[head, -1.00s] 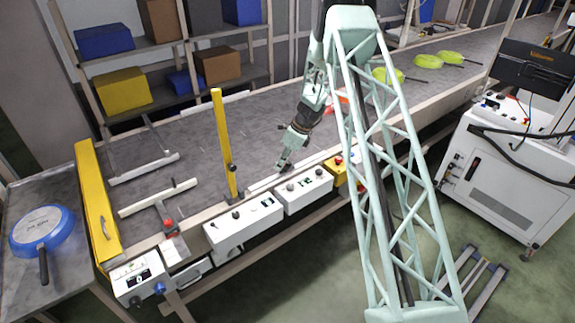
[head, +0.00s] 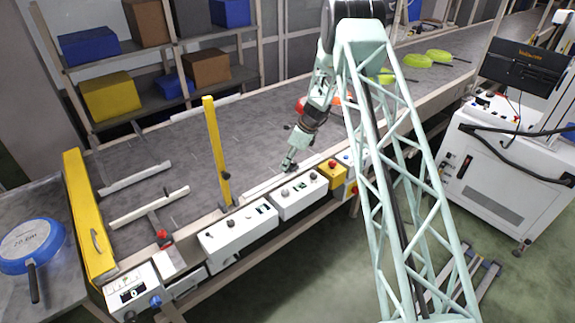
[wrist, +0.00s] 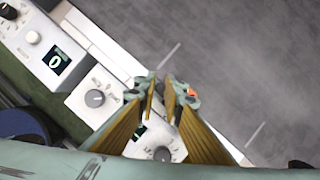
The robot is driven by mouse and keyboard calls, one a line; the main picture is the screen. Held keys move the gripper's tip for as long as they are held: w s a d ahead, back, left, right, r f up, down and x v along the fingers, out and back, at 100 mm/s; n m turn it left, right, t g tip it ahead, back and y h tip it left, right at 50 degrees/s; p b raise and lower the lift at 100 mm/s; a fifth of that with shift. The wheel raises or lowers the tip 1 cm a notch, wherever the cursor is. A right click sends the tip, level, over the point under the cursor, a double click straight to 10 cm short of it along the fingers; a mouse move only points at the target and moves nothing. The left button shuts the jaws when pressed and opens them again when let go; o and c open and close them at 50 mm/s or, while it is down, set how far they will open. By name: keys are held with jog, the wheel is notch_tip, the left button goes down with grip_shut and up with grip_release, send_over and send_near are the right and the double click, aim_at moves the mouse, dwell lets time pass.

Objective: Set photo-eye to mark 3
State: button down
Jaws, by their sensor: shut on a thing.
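My gripper (head: 289,164) reaches down to the pale rail on the near edge of the conveyor, behind the white control boxes. In the wrist view its two fingers (wrist: 168,90) are close together over the rail. It is shut on a small part at the rail, seemingly the photo-eye; the fingers hide most of it. I cannot read any mark numbers. The white rail (wrist: 118,62) runs diagonally under the fingers.
White control boxes (head: 238,236) with knobs and displays line the near edge. A yellow post (head: 216,150) stands left of my gripper. A yellow side plate (head: 88,215) and a blue pan (head: 30,244) are farther left. Green pans (head: 418,60) lie on the far belt.

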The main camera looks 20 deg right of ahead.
jog(key=c, duration=2.7)
grip_release()
jog(key=shift+r, duration=0.15)
jog(key=shift+v, duration=5.85)
